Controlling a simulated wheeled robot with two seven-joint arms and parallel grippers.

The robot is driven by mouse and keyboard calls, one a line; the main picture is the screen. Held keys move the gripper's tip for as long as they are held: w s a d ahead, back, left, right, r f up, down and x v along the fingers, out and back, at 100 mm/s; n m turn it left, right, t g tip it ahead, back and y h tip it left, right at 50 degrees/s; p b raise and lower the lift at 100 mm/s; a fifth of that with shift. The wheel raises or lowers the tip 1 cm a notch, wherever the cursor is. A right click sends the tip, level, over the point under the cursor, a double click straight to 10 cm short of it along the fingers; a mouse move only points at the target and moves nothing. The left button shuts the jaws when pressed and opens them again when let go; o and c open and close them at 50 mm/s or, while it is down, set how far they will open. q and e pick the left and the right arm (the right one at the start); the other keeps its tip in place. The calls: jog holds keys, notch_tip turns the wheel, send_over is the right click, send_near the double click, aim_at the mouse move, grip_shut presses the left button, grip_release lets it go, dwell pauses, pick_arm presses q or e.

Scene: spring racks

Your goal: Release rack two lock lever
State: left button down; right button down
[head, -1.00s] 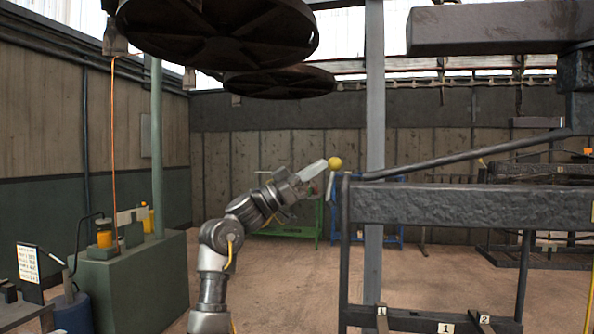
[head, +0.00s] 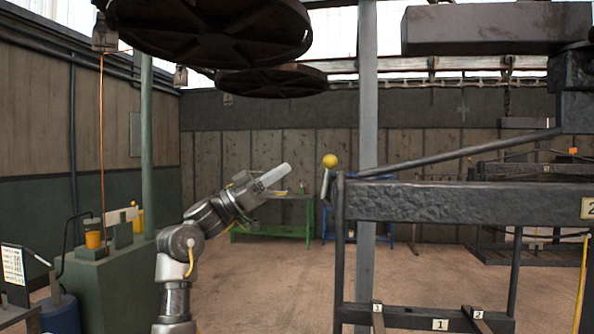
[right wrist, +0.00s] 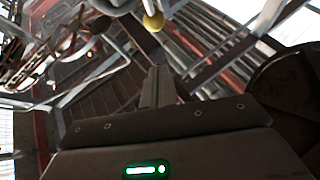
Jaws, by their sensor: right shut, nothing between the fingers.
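A yellow ball knob (head: 330,161) sits at the upper left corner of the dark rack (head: 470,203), on a short grey lever (head: 327,184) by the rack's left post. My right gripper (head: 287,168) is shut and empty. It points up and right toward the knob, with a visible gap between them in the head view. In the right wrist view the shut fingers (right wrist: 158,82) show in the middle, and the knob (right wrist: 153,21) is beyond their tips near the top edge. A plate marked 2 (head: 588,207) is on the rack's right end. My left gripper is not in view.
Small plates marked 1 (head: 440,324), 2 and 3 are on the lower rail. A long diagonal bar (head: 460,154) rises right above the rack. Large dark discs (head: 210,30) hang overhead. A green table (head: 285,218) stands behind my arm. The floor left of the rack is clear.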

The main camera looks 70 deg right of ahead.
jog(key=b+v, duration=0.1)
jog(key=v, duration=0.4)
jog(key=shift+a+f+b, duration=0.2)
jog(key=shift+f+b, duration=0.15)
jog(key=shift+b, duration=0.05)
